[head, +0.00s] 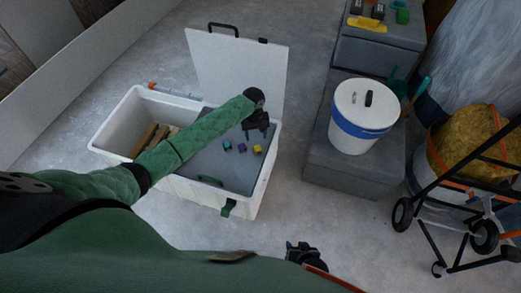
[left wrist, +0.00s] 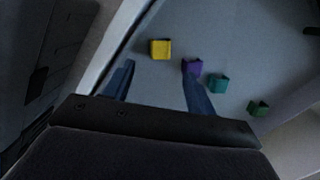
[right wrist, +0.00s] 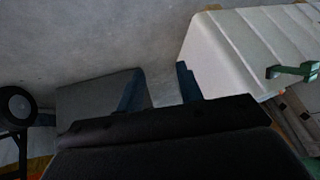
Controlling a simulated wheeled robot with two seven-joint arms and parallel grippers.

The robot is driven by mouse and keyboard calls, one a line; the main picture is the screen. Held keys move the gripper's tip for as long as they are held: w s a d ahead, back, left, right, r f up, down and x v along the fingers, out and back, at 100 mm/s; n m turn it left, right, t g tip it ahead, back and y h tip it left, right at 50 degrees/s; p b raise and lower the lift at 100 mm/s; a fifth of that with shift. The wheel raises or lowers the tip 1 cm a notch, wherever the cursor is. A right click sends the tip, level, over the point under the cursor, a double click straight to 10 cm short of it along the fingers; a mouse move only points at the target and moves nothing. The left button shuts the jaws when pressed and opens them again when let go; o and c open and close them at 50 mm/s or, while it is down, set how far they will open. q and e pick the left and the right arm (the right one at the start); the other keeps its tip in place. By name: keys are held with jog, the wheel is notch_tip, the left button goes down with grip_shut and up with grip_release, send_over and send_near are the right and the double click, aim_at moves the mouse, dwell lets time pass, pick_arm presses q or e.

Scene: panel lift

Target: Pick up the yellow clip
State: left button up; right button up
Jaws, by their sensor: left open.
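The yellow clip (head: 257,149) sits on the grey panel in the white case, at the right end of a row of small clips. In the left wrist view the yellow clip (left wrist: 160,49) lies just beyond the fingertips, between their lines. My left gripper (head: 258,130) is open and empty above the panel, apart from the clip. It also shows in the left wrist view (left wrist: 160,72). My right gripper (head: 305,252) is low in front of the case, far from the clips; its fingers (right wrist: 160,82) stand apart with nothing between them.
Beside the yellow clip are a purple clip (head: 242,148), a teal clip (head: 227,146) and a green one (left wrist: 258,108). The white case (head: 237,208) has its lid (head: 238,65) raised behind. A white bucket (head: 360,105) stands on a grey box to the right.

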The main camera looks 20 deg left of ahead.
aim_at(257, 148)
pick_arm(q)
jog(key=n, duration=0.2)
jog(key=shift+s+d+f+n, duration=0.1)
jog(key=shift+d+f+n, duration=0.05)
jog(key=shift+n, duration=0.15)
jog(key=shift+s+d+f, duration=0.1)
jog(key=shift+s+f, duration=0.1)
jog(key=shift+f, duration=1)
jog(key=shift+s+d+f, duration=0.1)
jog(key=shift+s+f, duration=0.05)
jog(key=shift+f, duration=1.1)
jog(key=shift+s+d+f, duration=0.1)
jog(key=shift+s+f, duration=0.1)
jog(key=shift+f, duration=1)
jog(key=shift+c, duration=0.5)
jog(key=c, duration=0.8)
